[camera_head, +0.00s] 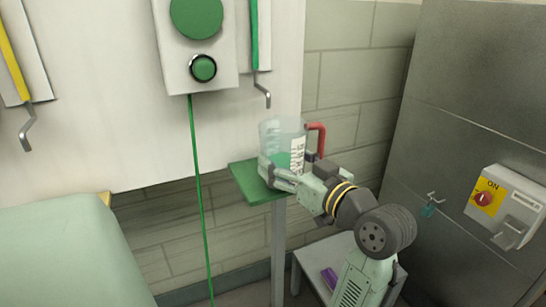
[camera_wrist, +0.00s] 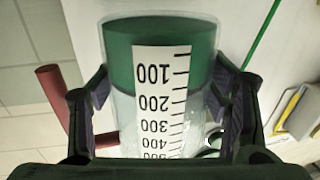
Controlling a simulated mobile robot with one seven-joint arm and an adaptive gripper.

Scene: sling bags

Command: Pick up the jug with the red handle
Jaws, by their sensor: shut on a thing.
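The jug (camera_head: 270,140) is clear, with a red handle (camera_head: 317,140) on its right side and a white scale label. It appears upright at the small green shelf (camera_head: 245,181); I cannot tell whether its base touches the shelf. My gripper (camera_head: 290,169) reaches it from the front right and is shut on the jug's body, low down. In the wrist view the jug (camera_wrist: 124,110) fills the space between my two fingers, and its label shows numbers from 100 upward. The red handle (camera_wrist: 60,95) is outside the fingers at the left. Green shows within or through the jug.
A white panel with a green button (camera_head: 203,68) and hooks stands behind the shelf. A green cord (camera_head: 197,170) hangs left of it. A pale green padded surface (camera_head: 60,250) is at lower left. A grey cabinet with a red switch (camera_head: 483,199) stands at right.

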